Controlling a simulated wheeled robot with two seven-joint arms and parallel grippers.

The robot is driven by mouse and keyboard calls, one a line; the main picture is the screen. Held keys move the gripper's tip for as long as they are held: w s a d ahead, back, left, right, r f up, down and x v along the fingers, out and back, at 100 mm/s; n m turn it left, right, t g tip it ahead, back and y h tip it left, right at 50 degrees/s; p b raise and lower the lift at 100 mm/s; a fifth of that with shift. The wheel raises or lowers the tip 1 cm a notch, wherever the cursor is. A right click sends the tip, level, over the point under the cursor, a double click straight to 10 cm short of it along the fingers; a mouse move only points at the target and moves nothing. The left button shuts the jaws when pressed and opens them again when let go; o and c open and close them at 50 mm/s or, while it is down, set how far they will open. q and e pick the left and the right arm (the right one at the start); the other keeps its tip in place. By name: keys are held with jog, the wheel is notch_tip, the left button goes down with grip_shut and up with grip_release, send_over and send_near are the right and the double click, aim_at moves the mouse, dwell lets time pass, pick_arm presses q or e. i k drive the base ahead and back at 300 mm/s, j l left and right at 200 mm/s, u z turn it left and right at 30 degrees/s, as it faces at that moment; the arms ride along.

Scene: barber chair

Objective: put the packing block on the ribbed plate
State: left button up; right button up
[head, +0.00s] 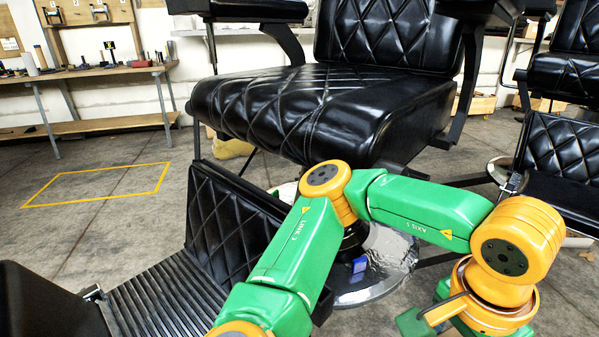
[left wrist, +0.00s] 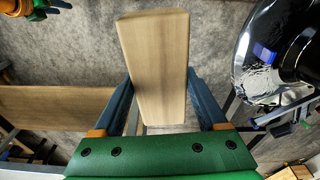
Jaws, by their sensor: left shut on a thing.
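The packing block (left wrist: 155,65) is a long, pale wooden block in the left wrist view. My left gripper (left wrist: 155,98) is shut on it, with a blue finger on each side, and the block sticks out beyond the fingers. In the head view my left arm bends across to the lower right; its gripper and the block are not clearly seen there. The ribbed plate (head: 160,302) is the dark, grooved footrest at the lower left, partly cut off by the bottom edge. At the top left of the left wrist view, what looks like my right gripper (left wrist: 58,4) is cut by the edge.
The black quilted barber chair (head: 320,105) stands over a round chrome base (head: 385,270). A quilted panel (head: 225,225) rises behind the ribbed plate. A second chair (head: 562,150) stands right, a workbench (head: 90,72) back left. Floor inside the yellow outline (head: 100,185) is clear.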

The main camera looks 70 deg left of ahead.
aim_at(185, 308)
jog(key=u, duration=1.65)
jog(key=i+l, duration=0.05)
